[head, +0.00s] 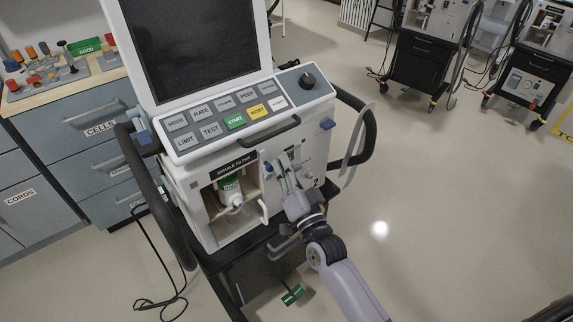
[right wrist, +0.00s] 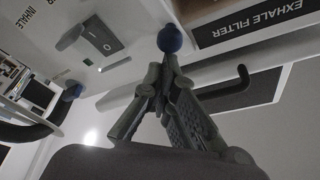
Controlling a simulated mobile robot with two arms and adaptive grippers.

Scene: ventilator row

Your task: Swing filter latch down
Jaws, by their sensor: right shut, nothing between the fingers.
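The ventilator's filter bay (head: 207,205) stands open under the EXHALE FILTER label (head: 233,166). A white filter with a green band (head: 230,188) sits inside it. My right gripper (head: 282,170) is at the front panel, just right of the bay. In the right wrist view its fingers (right wrist: 167,68) are shut and empty. A blue round knob (right wrist: 169,38) shows right at the fingertips, beside the label; I cannot tell whether they touch. The latch's arm is not clear, being partly hidden by the gripper. My left gripper is not in view.
A grey I/O rocker switch (right wrist: 95,42) is on the panel close to the fingers. A black push bar (head: 354,125) curves along the ventilator's right side. A drawer cabinet (head: 85,125) stands at left.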

